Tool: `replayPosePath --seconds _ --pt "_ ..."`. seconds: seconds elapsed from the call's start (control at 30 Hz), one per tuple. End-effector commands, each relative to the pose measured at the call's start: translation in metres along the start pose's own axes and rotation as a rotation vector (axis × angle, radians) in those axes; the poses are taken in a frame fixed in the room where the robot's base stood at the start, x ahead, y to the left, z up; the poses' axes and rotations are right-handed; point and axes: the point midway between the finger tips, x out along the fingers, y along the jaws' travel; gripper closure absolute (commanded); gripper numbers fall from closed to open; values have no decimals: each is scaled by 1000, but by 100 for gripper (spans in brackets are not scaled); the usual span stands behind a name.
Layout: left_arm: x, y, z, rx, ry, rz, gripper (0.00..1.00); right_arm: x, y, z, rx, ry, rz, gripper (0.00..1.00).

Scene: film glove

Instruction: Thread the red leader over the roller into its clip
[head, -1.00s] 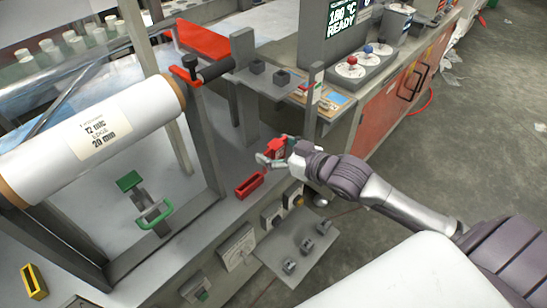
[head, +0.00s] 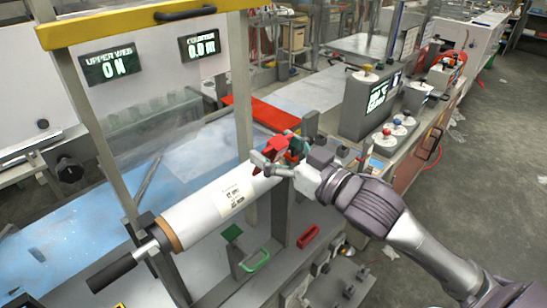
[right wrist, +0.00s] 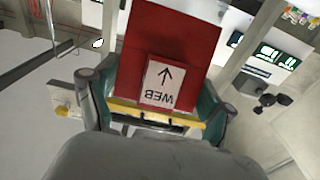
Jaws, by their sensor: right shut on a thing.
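My right gripper (head: 277,160) is shut on the red leader (head: 276,147), raised beside the right end of the white film roll (head: 190,222). In the right wrist view the leader (right wrist: 170,40) is a flat red panel with a white arrow label reading "WEB". Its lower edge is at a yellow bar (right wrist: 150,115) between the fingers (right wrist: 155,108). I cannot tell whether the leader touches the roll. A small red holder (head: 308,237) sits on the deck below; I cannot tell if it is the clip. My left gripper is not in view.
A green block (head: 232,232) and a green handle (head: 256,262) stand below the roll. A yellow crossbar (head: 140,24) spans the upper left. A grey control box (head: 372,100) stands right of the gripper. A flat red strip (head: 262,112) lies behind it.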

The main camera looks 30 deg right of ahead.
Motion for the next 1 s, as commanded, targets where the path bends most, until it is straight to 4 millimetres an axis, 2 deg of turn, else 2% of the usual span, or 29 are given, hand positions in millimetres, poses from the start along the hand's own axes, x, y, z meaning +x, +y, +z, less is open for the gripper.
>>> replayPosePath --seconds 0.37,0.5,1.0 --pt "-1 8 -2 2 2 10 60 0 0 -3 0 4 0 53" --pt "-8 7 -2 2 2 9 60 -1 0 -4 3 3 0 53" --pt "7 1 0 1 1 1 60 31 0 33 1 5 0 53"
